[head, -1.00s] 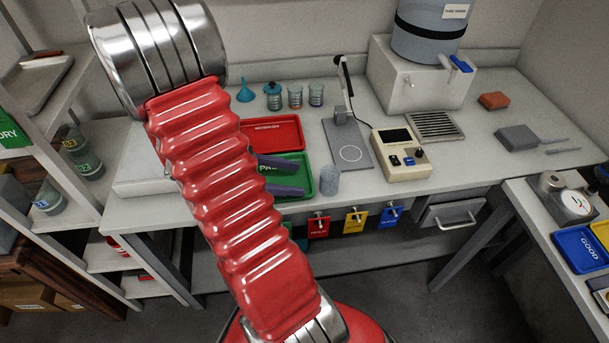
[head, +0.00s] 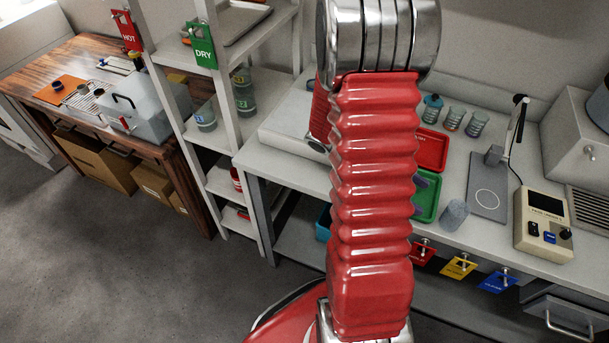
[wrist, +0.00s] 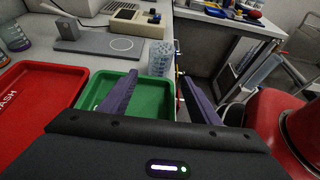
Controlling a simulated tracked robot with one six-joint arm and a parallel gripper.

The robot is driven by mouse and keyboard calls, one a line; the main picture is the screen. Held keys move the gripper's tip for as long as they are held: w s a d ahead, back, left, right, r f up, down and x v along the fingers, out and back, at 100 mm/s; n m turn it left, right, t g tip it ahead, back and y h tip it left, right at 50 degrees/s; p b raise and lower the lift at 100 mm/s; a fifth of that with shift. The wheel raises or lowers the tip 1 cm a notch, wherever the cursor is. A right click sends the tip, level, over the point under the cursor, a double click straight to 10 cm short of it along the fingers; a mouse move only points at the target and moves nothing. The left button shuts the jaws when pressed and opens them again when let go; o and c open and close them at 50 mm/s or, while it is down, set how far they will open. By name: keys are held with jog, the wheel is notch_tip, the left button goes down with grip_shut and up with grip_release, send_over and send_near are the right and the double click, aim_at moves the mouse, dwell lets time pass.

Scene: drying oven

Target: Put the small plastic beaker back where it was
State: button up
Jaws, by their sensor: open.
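A small clear bluish beaker (head: 454,215) stands at the front edge of the bench, right of the green tray (head: 427,197). It also shows in the wrist view (wrist: 160,56), between the lines of my two fingers but beyond their tips. My gripper (wrist: 160,82) is open and empty over the green tray, with its purple fingers apart. In the head view my red arm hides most of the gripper. Which beaker the task means, and its former place, I cannot tell from these frames.
Several labelled beakers (head: 243,92) stand on the rack with the green DRY tag (head: 200,43). Small glasses (head: 452,118) line the bench's back. A red tray (head: 431,150), a stand (head: 489,190) and a beige meter (head: 543,222) surround the beaker. Floor at left is clear.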

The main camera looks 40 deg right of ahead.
jog(key=w+a+r+m+t+y, duration=0.2)
jog(key=a+r+t, duration=0.3)
jog(key=a, duration=0.6)
jog(key=w+a+r+m+t+y, duration=0.2)
jog(key=w+a+r+t, duration=0.3)
jog(key=a, duration=0.6)
jog(key=w+a+r+m+t+y, duration=0.2)
jog(key=a+r+t, duration=0.4)
jog(key=a, duration=0.5)
jog(key=shift+w+t+y, duration=0.5)
jog(key=shift+w+t, duration=0.1)
jog(key=shift+w, duration=0.45)
jog(key=shift+a, duration=0.1)
